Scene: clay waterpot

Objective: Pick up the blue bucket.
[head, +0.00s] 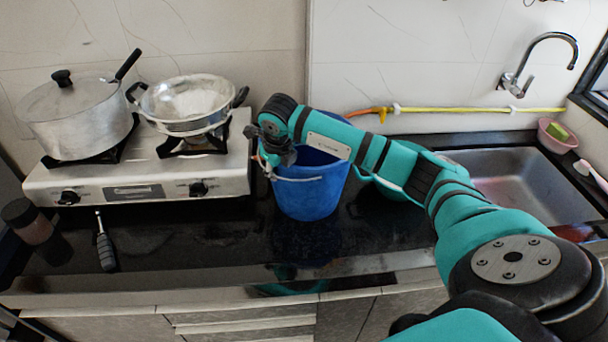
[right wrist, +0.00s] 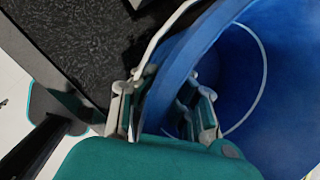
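The blue bucket (head: 309,197) stands upright on the dark counter, right of the stove. Its thin pale handle (head: 298,179) hangs across its front side. My right gripper (head: 272,155) is at the bucket's left rim, with the arm reaching over the bucket from the right. In the right wrist view, the bucket wall (right wrist: 170,85) lies between the two spread fingers of the right gripper (right wrist: 162,108). One finger is outside the wall and the other inside. The fingers look apart, not clamped on the wall. My left gripper is not in view.
A stove (head: 140,180) holds a lidded pot (head: 75,118) and a wok-like pan (head: 188,102). A green basin (head: 402,180) stands right of the bucket, partly behind my arm, near the sink (head: 530,185). A dark-handled tool (head: 105,247) and a jar (head: 28,221) are at front left.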

